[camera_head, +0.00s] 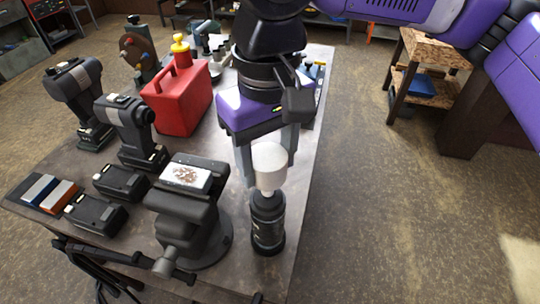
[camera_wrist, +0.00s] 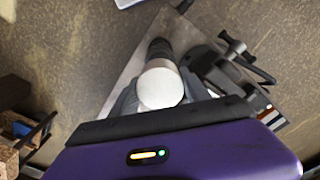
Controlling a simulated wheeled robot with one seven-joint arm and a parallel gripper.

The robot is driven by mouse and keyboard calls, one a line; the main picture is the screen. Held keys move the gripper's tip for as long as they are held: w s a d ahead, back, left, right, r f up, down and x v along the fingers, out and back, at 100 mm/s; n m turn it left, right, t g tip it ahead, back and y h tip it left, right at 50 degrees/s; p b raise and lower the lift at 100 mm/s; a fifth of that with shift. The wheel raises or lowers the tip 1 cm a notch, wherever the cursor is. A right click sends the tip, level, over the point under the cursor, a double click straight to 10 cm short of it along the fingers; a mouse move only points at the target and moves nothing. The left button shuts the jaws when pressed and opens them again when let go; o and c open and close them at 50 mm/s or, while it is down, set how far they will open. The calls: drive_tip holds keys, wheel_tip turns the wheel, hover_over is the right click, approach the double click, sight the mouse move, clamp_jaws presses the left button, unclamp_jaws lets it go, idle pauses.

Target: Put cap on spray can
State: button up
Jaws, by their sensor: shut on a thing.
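The spray can (camera_head: 268,228) is dark and stands upright on the table near its right front edge; its top is hidden under the cap. The white cap (camera_head: 270,165) is directly above the can in the head view, its lower end at the can's top. I cannot tell whether it is seated or just held there. My gripper (camera_head: 268,168) points down with its grey fingers shut on the cap's sides. In the wrist view the cap (camera_wrist: 160,86) shows its round white top between the fingers, and the can (camera_wrist: 159,48) shows dark behind it.
A dark vise (camera_head: 188,215) stands close left of the can. Two cordless drills (camera_head: 128,130), battery packs (camera_head: 96,212) and a red fuel can (camera_head: 178,95) are farther left on the table (camera_head: 225,270). The table's right edge is close to the can, with open floor beyond.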

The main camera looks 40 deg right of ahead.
sight(268, 187)
drive_tip(key=shift+f+b, duration=2.7)
drive_tip(key=shift+f, duration=0.15)
drive_tip(key=shift+p, duration=0.6)
drive_tip(key=shift+r+p, duration=0.85)
drive_tip(key=shift+p, duration=0.35)
drive_tip(key=shift+f+b, duration=0.65)
drive_tip(key=shift+f, duration=0.6)
idle(0.7)
drive_tip(key=o, duration=1)
